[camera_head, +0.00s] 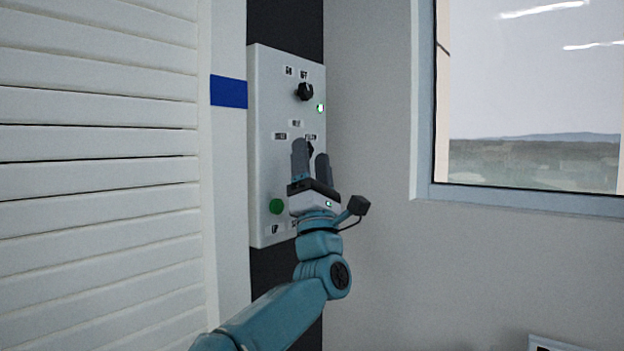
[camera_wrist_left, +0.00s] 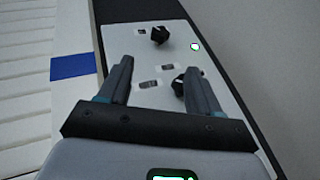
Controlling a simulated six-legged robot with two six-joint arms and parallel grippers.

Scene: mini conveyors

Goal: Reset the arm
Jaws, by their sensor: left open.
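My left gripper (camera_head: 311,165) reaches up in front of a light grey control panel (camera_head: 264,130) in the head view. Its two fingers are apart with nothing seen between them. In the left wrist view the open fingers (camera_wrist_left: 158,88) point toward the panel (camera_wrist_left: 215,72). A black upper knob (camera_head: 304,91) sits near the panel's top, and a second black knob (camera_wrist_left: 179,86) shows beside the right finger in the wrist view. I cannot tell whether that finger touches it. A green button (camera_head: 277,206) is at the panel's lower left. My right gripper is not in view.
A lit green lamp (camera_head: 320,108) is right of the upper knob. A white slatted shutter (camera_head: 100,180) fills the left side, with a blue stripe (camera_head: 229,91) on its frame. A window (camera_head: 530,100) is in the right wall. The space right of the arm looks clear.

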